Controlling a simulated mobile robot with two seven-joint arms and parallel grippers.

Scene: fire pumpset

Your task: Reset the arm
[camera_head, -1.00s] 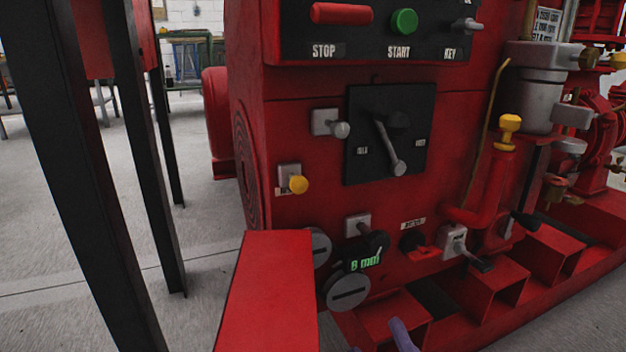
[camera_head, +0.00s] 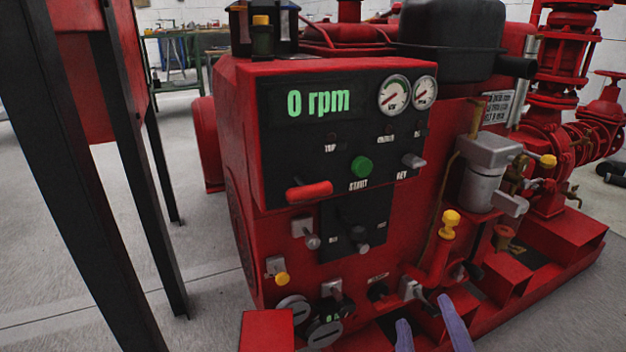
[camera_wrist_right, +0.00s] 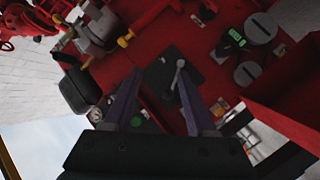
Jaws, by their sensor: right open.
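My right gripper (camera_head: 428,332) shows at the bottom of the head view as two purple fingers with a gap between them. It is open, with nothing between the fingers. In the right wrist view its fingers (camera_wrist_right: 159,78) frame the red pump panel, with the grey lever (camera_wrist_right: 178,75) in line with the gap. I see no contact between the fingers and the panel. In the head view that lever (camera_head: 362,247) sits on a black plate (camera_head: 345,222). My left gripper is out of view.
The red pumpset (camera_head: 275,235) fills the middle, with a "0 rpm" display (camera_head: 318,103), gauges, a green start button (camera_head: 362,166) and a red handle (camera_head: 309,191). Its red base (camera_head: 560,240) extends right. Dark posts (camera_head: 150,200) stand left. Grey floor (camera_head: 215,240) shows between.

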